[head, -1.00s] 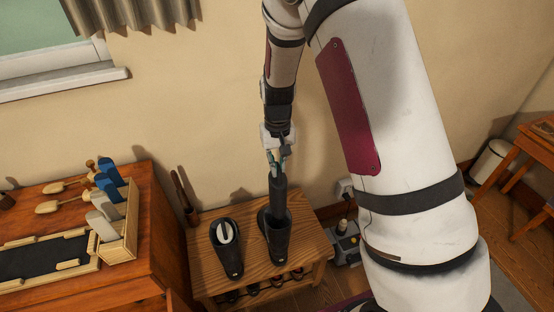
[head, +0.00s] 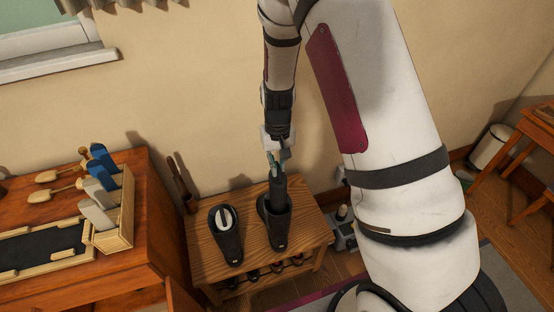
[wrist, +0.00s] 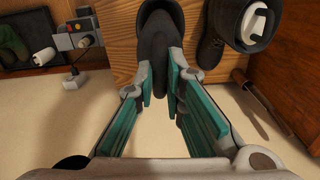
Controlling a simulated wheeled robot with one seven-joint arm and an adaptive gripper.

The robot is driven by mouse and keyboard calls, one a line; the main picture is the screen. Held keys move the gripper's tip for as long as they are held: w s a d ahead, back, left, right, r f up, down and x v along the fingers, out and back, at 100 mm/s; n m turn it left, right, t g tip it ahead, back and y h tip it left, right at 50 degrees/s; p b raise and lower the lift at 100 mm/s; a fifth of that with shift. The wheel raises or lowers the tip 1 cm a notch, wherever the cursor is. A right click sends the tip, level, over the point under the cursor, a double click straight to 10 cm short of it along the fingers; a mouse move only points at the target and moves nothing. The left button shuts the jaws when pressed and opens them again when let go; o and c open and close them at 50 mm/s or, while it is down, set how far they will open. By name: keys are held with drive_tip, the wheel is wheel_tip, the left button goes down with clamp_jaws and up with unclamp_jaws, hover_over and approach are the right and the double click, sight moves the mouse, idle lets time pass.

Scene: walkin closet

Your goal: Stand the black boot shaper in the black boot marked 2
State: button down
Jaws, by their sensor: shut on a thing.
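The black boot shaper (head: 277,190) is upright, with its lower part inside the opening of the right-hand black boot (head: 279,234) on the wooden bench. My gripper (head: 276,160) is above that boot, its teal-padded fingers shut on the shaper's upper end. In the wrist view the shaper (wrist: 157,55) runs from between the fingers (wrist: 160,92) into the boot's dark opening (wrist: 178,10). A second black boot (head: 230,250) stands to the left with a white-topped insert (head: 224,218) in it. I cannot read the number on either boot.
The bench (head: 203,272) has a lower rack with several dark items. A wooden dresser (head: 150,250) on the left carries a box (head: 122,235) of blue and grey shapers and a tray (head: 85,250). The wall is close behind. A grey device (head: 343,235) sits right of the bench.

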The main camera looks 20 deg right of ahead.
drive_tip(key=shift+f+b, duration=2.35)
drive_tip(key=shift+f, duration=4.25)
drive_tip(key=c, duration=1)
unclamp_jaws()
drive_tip(key=shift+r, duration=0.15)
drive_tip(key=shift+r+p, duration=2.65)
drive_tip(key=shift+r, duration=4.2)
drive_tip(key=shift+s, duration=0.15)
drive_tip(key=s+p, duration=0.5)
drive_tip(key=s, duration=0.4)
drive_tip(key=shift+s+p, duration=0.3)
drive_tip(key=shift+s, duration=0.1)
